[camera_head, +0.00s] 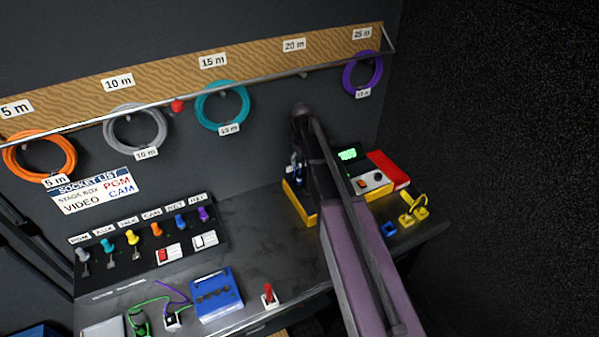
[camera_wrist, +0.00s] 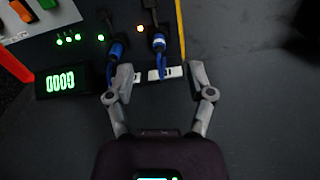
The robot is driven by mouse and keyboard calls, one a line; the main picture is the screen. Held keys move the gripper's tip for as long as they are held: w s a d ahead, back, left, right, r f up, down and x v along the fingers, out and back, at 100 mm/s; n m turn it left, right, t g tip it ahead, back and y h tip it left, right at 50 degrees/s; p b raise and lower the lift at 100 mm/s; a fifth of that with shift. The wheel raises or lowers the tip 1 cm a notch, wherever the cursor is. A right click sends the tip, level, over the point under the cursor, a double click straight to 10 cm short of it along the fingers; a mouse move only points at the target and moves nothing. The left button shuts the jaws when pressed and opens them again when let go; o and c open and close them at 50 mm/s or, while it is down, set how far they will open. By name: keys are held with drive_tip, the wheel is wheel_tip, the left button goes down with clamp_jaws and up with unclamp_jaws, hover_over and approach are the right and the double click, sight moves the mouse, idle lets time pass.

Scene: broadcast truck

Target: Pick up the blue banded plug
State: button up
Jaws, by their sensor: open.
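Two dark plugs with blue parts stand side by side in the wrist view. The left plug (camera_wrist: 116,49) shows a blue band and a blue lead. The right plug (camera_wrist: 158,42) shows a paler blue-white band with a blue lead below. I cannot tell surely which one the task names. My gripper (camera_wrist: 161,76) is open, with the right plug just ahead of the gap between its fingers. The left finger is close to the left plug's lead. Nothing is clearly held. In the head view my arm hides most of this spot; a bit of blue (camera_head: 296,166) shows beside it.
A yellow-edged unit (camera_head: 300,206) lies under my arm. A green-lit display (camera_wrist: 62,83) and a panel with coloured switches (camera_wrist: 36,18) are close to the left in the wrist view. A white label (camera_wrist: 165,74) lies between the fingers. Yellow connectors (camera_head: 412,213) and a blue block (camera_head: 389,229) sit at right.

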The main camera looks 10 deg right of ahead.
wheel_tip(320, 180, up, 2)
drive_tip(key=p, duration=0.1)
hover_over(300, 174)
drive_tip(key=shift+w+r, duration=0.1)
drive_tip(key=shift+w, duration=0.2)
wheel_tip(300, 174, down, 9)
drive_tip(key=b, duration=0.8)
drive_tip(key=shift+r, duration=0.15)
drive_tip(key=shift+b, duration=0.3)
drive_tip(key=shift+s+f+b, duration=0.15)
drive_tip(key=shift+f+b, duration=1.15)
drive_tip(key=shift+s+f+b, duration=0.15)
drive_tip(key=shift+f+b, duration=1.1)
drive_tip(key=shift+f, duration=0.05)
clamp_jaws()
